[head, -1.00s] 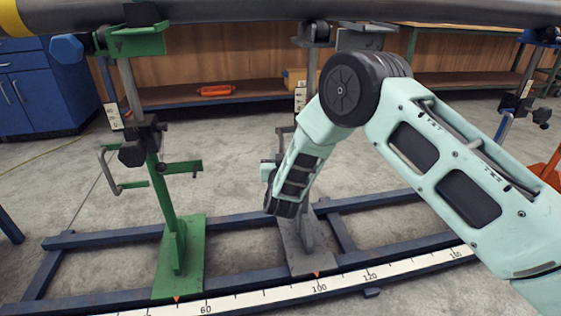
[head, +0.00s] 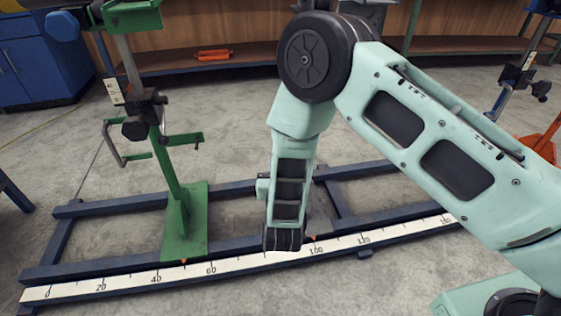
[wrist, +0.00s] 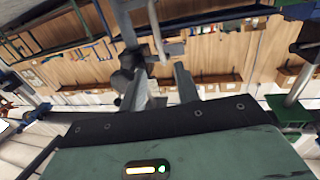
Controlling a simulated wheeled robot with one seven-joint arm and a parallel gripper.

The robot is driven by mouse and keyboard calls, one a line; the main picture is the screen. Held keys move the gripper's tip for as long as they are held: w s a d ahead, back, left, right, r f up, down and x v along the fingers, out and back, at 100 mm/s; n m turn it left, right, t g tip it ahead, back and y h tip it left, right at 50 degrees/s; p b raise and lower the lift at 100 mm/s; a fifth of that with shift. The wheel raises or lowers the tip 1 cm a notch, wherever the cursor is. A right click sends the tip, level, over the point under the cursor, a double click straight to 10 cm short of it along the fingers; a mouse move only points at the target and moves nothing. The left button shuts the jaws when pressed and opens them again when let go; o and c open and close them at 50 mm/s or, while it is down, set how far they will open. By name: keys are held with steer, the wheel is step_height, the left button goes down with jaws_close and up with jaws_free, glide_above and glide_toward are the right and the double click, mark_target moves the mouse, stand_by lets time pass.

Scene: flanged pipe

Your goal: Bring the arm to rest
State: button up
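My mint-green arm fills the right of the head view. It rises from the lower right to a big black joint, and its forearm hangs almost straight down from there. The forearm's black end sits in front of the grey stand's base and the measuring rail (head: 120,280). My gripper is hidden in the head view. In the wrist view my gripper (wrist: 159,82) shows two grey fingers spread apart, with nothing visible between them. A grey stand with a dark knob lies beyond the fingers; I cannot tell how far.
A green stand (head: 174,190) with a side clamp stands left of my forearm on the blue floor frame (head: 120,206). The pipe (head: 25,4) shows only at the top left. A blue cabinet (head: 40,75) and a bench with an orange tool (head: 213,54) stand behind.

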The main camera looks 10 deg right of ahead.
steer(key=shift+s, duration=0.2)
stand_by(0.3)
steer(key=s+a+r+n+g+y, duration=0.2)
steer(key=s+a+r+g+y, duration=0.1)
steer(key=a+r+g+y, duration=0.4)
steer(key=s+a+r+n+g+y, duration=0.1)
steer(key=s+a+r+n+g, duration=0.2)
steer(key=s, duration=0.6)
steer(key=s+d+r+n+g+h, duration=0.2)
steer(key=s+d+r+g, duration=0.15)
steer(key=s+d, duration=0.5)
steer(key=s+d+r+n+g+h, duration=0.2)
steer(key=s+d+g+h, duration=0.3)
steer(key=s, duration=0.6)
step_height(320, 180, up, 33)
steer(key=y+p, duration=0.2)
steer(key=p, duration=3.1)
steer(key=shift+d+t, duration=0.35)
steer(key=shift+d, duration=0.05)
